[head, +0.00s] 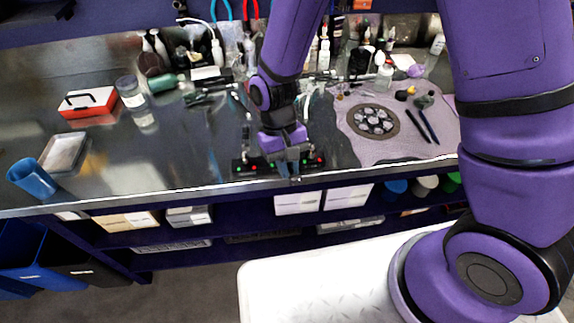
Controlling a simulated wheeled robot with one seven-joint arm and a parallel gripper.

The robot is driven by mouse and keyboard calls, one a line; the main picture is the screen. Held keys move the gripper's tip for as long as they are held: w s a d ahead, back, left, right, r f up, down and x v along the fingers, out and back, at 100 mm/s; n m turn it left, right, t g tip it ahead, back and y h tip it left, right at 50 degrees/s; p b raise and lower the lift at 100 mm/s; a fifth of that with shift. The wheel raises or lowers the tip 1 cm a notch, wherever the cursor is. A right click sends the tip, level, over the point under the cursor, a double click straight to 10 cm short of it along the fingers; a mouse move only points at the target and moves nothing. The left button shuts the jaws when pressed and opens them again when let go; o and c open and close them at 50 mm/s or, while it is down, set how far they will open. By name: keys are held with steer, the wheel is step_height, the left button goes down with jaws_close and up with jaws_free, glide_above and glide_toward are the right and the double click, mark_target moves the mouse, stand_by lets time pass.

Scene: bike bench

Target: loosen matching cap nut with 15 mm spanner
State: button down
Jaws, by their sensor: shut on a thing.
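My gripper (291,168) points down at the front edge of the metal bench, over the middle of a black bar (250,167). It is shut on a small, mostly hidden grey thing; I cannot tell whether this is the 15 mm spanner. The bar lies along the edge and carries red and green marks on both sides of my gripper. A thin upright part stands at its left end. No cap nut can be made out at this size, and my gripper covers the middle of the bar.
A grey mat (400,148) with a round dark disc (373,121) and black tools lies to the right. Bottles crowd the back.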

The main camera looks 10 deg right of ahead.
steer(key=shift+w+d+n+t+h, duration=0.2)
steer(key=shift+d+n+h, duration=0.2)
steer(key=shift+n, duration=0.65)
steer(key=shift+w+d+n+t+h, duration=0.2)
steer(key=shift+d+n+h, duration=0.15)
steer(key=shift+n, duration=0.7)
stand_by(0.5)
steer(key=shift+r, duration=1.5)
steer(key=shift+r, duration=0.15)
stand_by(0.3)
steer(key=shift+s+r, duration=0.55)
steer(key=shift+r, duration=0.4)
steer(key=shift+s+r, duration=0.5)
steer(key=shift+r, duration=0.4)
